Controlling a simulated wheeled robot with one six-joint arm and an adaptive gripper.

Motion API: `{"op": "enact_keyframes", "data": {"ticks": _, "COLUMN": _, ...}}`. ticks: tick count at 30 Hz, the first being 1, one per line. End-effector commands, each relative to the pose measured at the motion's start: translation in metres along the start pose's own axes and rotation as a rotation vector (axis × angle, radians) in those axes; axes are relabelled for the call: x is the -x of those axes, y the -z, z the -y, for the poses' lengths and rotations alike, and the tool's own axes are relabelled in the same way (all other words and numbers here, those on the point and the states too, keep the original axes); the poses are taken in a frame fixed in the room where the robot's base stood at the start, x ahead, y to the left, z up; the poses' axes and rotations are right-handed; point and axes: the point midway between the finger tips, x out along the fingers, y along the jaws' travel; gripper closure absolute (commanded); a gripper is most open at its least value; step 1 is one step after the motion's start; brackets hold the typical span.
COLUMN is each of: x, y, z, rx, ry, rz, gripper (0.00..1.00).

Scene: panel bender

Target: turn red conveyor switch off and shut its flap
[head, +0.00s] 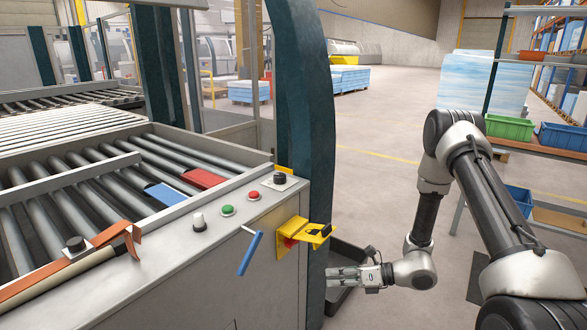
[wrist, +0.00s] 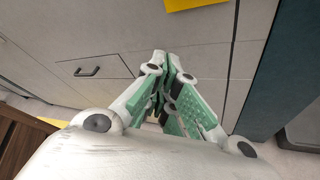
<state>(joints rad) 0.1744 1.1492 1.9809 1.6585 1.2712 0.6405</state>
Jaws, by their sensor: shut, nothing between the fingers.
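The yellow switch housing (head: 291,231) is on the front panel of the conveyor machine, near its right corner. Its yellow flap (head: 318,231) stands out to the right, open. In the wrist view my gripper (wrist: 168,62) points toward the grey panel, with a yellow part (wrist: 195,4) at the top edge.
A blue lever (head: 250,252) sticks out left of the housing. Green (head: 227,210) and red (head: 253,196) buttons and a black knob (head: 280,178) sit on the top ledge. A dark green post (head: 304,110) rises behind the housing. A dark tray (head: 345,262) lies near my gripper.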

Motion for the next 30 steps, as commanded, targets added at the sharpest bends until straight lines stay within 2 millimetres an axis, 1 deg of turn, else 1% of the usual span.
{"op": "enact_keyframes", "data": {"ticks": 1, "x": 0.005, "y": 0.015, "z": -0.013, "rx": 0.039, "ry": -0.040, "rz": -0.046, "gripper": 1.00}}
{"op": "enact_keyframes", "data": {"ticks": 2, "x": 0.010, "y": 0.024, "z": -0.023, "rx": 0.074, "ry": -0.070, "rz": -0.079, "gripper": 1.00}}
{"op": "enact_keyframes", "data": {"ticks": 4, "x": 0.026, "y": 0.034, "z": -0.047, "rx": 0.190, "ry": -0.150, "rz": -0.157, "gripper": 1.00}}
{"op": "enact_keyframes", "data": {"ticks": 6, "x": 0.047, "y": 0.036, "z": -0.070, "rx": 0.322, "ry": -0.232, "rz": -0.229, "gripper": 1.00}}
{"op": "enact_keyframes", "data": {"ticks": 8, "x": 0.064, "y": 0.036, "z": -0.087, "rx": 0.429, "ry": -0.293, "rz": -0.284, "gripper": 1.00}}
{"op": "enact_keyframes", "data": {"ticks": 9, "x": 0.076, "y": 0.034, "z": -0.096, "rx": 0.501, "ry": -0.332, "rz": -0.317, "gripper": 1.00}}
{"op": "enact_keyframes", "data": {"ticks": 11, "x": 0.095, "y": 0.031, "z": -0.110, "rx": 0.611, "ry": -0.389, "rz": -0.368, "gripper": 1.00}}
{"op": "enact_keyframes", "data": {"ticks": 14, "x": 0.129, "y": 0.022, "z": -0.131, "rx": 0.810, "ry": -0.485, "rz": -0.459, "gripper": 1.00}}
{"op": "enact_keyframes", "data": {"ticks": 15, "x": 0.144, "y": 0.018, "z": -0.139, "rx": 0.895, "ry": -0.526, "rz": -0.498, "gripper": 1.00}}
{"op": "enact_keyframes", "data": {"ticks": 17, "x": 0.168, "y": 0.010, "z": -0.150, "rx": 1.028, "ry": -0.584, "rz": -0.563, "gripper": 1.00}}
{"op": "enact_keyframes", "data": {"ticks": 18, "x": 0.184, "y": 0.005, "z": -0.157, "rx": 1.113, "ry": -0.622, "rz": -0.606, "gripper": 1.00}}
{"op": "enact_keyframes", "data": {"ticks": 20, "x": 0.207, "y": -0.004, "z": -0.166, "rx": 1.238, "ry": -0.672, "rz": -0.673, "gripper": 1.00}}
{"op": "enact_keyframes", "data": {"ticks": 21, "x": 0.221, "y": -0.010, "z": -0.172, "rx": 1.317, "ry": -0.703, "rz": -0.718, "gripper": 1.00}}
{"op": "enact_keyframes", "data": {"ticks": 27, "x": 0.287, "y": -0.043, "z": -0.198, "rx": 1.670, "ry": -0.817, "rz": -0.955, "gripper": 1.00}}
{"op": "enact_keyframes", "data": {"ticks": 30, "x": 0.315, "y": -0.060, "z": -0.212, "rx": 1.817, "ry": -0.843, "rz": -1.081, "gripper": 1.00}}
